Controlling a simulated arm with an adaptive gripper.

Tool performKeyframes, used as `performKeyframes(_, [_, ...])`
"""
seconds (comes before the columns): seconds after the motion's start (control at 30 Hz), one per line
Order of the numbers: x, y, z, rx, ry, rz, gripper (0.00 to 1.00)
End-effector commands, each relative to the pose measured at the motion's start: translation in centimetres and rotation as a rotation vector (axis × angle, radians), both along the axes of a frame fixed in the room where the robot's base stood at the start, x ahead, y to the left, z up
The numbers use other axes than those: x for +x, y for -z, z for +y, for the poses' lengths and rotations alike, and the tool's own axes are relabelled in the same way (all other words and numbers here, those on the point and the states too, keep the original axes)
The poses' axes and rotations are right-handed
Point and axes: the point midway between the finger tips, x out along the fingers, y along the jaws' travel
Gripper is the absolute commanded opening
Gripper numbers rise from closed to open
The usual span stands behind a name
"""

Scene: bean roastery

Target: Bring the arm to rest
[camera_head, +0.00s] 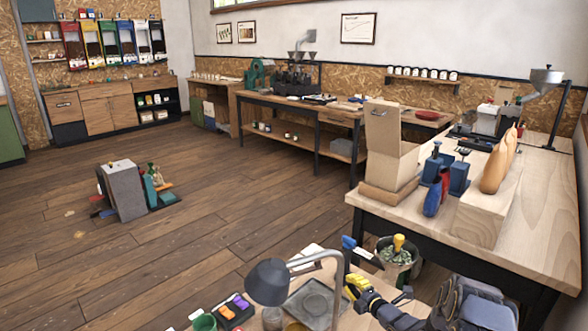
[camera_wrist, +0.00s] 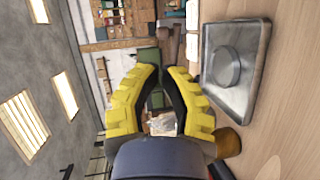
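My gripper (camera_head: 354,284) shows at the bottom centre-right of the head view, low over the near wooden table, with its yellow fingers beside the lamp stem. In the wrist view my gripper (camera_wrist: 163,75) has its two yellow, ridged fingers with dark inner pads curving toward each other. A narrow gap shows between the tips, and nothing is held there. My arm reaches in from the lower right of the head view. The wrist picture is turned sideways.
A square metal tray (camera_wrist: 213,95) lies on the table beside the fingers; it shows in the head view (camera_head: 294,311) too. A grey lamp (camera_head: 268,282) arches close to my gripper. A bin (camera_head: 397,271) and a workbench (camera_head: 530,215) stand behind. Open floor lies left.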

Motion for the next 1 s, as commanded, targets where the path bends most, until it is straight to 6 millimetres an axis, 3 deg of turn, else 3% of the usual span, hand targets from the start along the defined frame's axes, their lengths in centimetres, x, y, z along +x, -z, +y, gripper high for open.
performKeyframes(0.03, [0.5,-1.7,-0.1,0.003,0.035,0.052,0.00])
performKeyframes(0.1, [0.6,-3.2,-0.5,0.015,0.107,0.155,0.00])
performKeyframes(0.27, [-1.2,-6.6,-1.3,0.073,0.295,0.383,0.00])
performKeyframes(0.47, [-6.9,-10.7,-1.7,0.187,0.569,0.641,0.00])
performKeyframes(0.67, [-15.9,-14.1,-1.0,0.332,0.866,0.879,0.00])
performKeyframes(1.0, [-35.7,-17.8,3.0,0.586,1.372,1.263,0.00])
